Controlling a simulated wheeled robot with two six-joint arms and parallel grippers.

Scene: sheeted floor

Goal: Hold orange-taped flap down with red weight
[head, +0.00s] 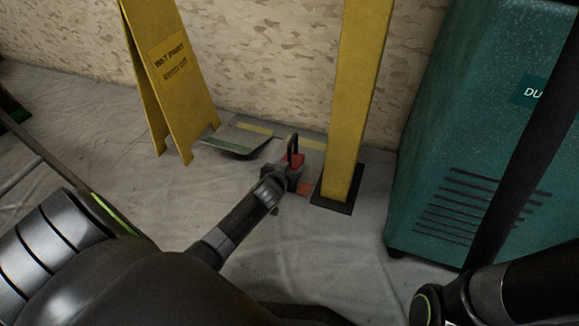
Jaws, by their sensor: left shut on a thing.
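The red weight (296,160) with a dark upright handle is near the foot of the yellow post. My left gripper (281,176) reaches it from the lower left and is shut on it, covering part of it. An orange-red patch (305,188) shows on the floor just below and right of the weight; it looks like the orange tape, but the flap's edges there are largely hidden by my gripper and the weight. I cannot tell whether the weight touches the flap. My right arm shows at the lower right, but its gripper is out of view.
A grey flap (232,138) with a raised edge lies left of the weight, near yellow tape strips. A yellow wet paint sign (172,75) stands left. A yellow post (357,100) on a black base and a teal machine (470,130) stand right. The front floor sheet is clear.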

